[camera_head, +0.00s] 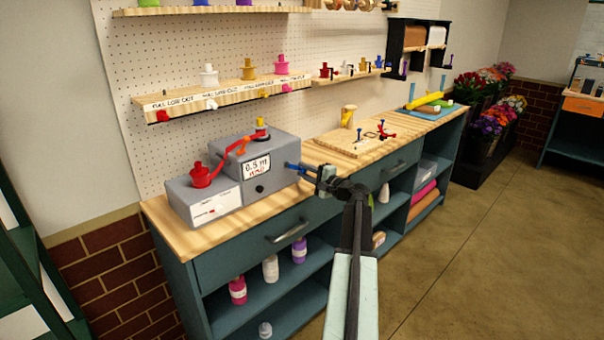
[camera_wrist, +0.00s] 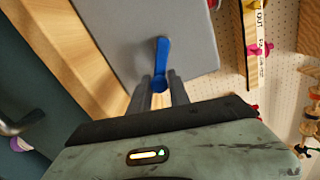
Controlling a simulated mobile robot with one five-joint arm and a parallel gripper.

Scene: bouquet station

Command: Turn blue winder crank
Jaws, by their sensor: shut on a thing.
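The grey winder box (camera_head: 262,165) stands on the wooden counter, with a display reading about 0.5 m on its front. The blue crank (camera_head: 291,167) sticks out of its right side. In the wrist view the blue crank (camera_wrist: 162,55) hangs against the grey side wall, its lower end between my fingers. My gripper (camera_head: 318,176) is at the crank's outer end and is shut on it; it also shows in the wrist view (camera_wrist: 163,88). The fingers hide part of the crank's end.
A wooden board (camera_head: 355,143) with small pegs lies on the counter to the right, and a blue tray (camera_head: 428,110) is beyond it. Shelves with spools hang on the pegboard behind. A drawer handle (camera_head: 288,231) juts out below the counter. The floor at right is clear.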

